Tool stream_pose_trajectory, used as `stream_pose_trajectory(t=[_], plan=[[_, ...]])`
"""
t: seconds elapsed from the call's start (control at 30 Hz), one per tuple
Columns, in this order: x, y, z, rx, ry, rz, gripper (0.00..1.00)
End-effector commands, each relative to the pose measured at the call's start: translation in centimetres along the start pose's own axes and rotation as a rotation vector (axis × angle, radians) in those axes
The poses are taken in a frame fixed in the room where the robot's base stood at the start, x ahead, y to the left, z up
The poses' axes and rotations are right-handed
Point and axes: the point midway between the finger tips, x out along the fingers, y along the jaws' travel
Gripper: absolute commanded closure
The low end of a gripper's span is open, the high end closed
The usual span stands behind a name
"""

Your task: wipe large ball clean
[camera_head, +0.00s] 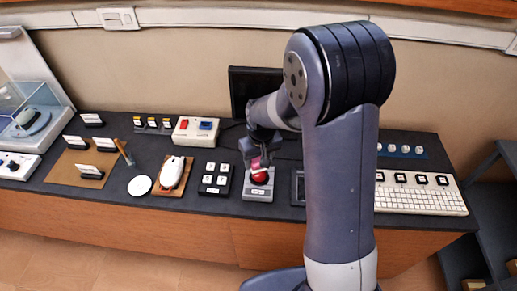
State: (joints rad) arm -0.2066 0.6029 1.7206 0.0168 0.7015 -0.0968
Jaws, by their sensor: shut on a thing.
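A large red ball (259,178) sits in a grey base (257,195) with a small white label, near the front edge of the dark table. My gripper (257,163) points down right over the ball. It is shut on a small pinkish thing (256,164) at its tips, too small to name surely. The held thing is at the top of the ball and seems to touch it, though a small gap cannot be ruled out. The gripper and held thing hide part of the ball's upper side.
Left of the base are a black four-key pad (215,179), a white mouse (173,172) on a brown board and a white disc (139,185). A box with red and blue buttons (195,130) and a dark monitor (252,84) stand behind. A white keyboard (420,198) lies right.

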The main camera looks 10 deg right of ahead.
Motion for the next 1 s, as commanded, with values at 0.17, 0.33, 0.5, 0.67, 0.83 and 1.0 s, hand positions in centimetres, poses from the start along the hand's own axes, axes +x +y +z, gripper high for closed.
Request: stream_pose_trajectory(t=[0.17,0.33,0.5,0.67,0.83,1.0], plan=[[-2.0,0.1,-0.3,0.001,0.002,0.000,0.70],[-2.9,0.1,-0.3,0.002,0.002,0.000,0.70],[-2.8,0.1,-0.3,0.002,0.001,0.000,0.70],[-2.8,0.1,-0.3,0.002,0.001,0.000,0.70],[-2.8,0.1,-0.3,0.002,0.001,0.000,0.70],[-2.8,0.1,-0.3,0.002,0.001,0.000,0.70]])
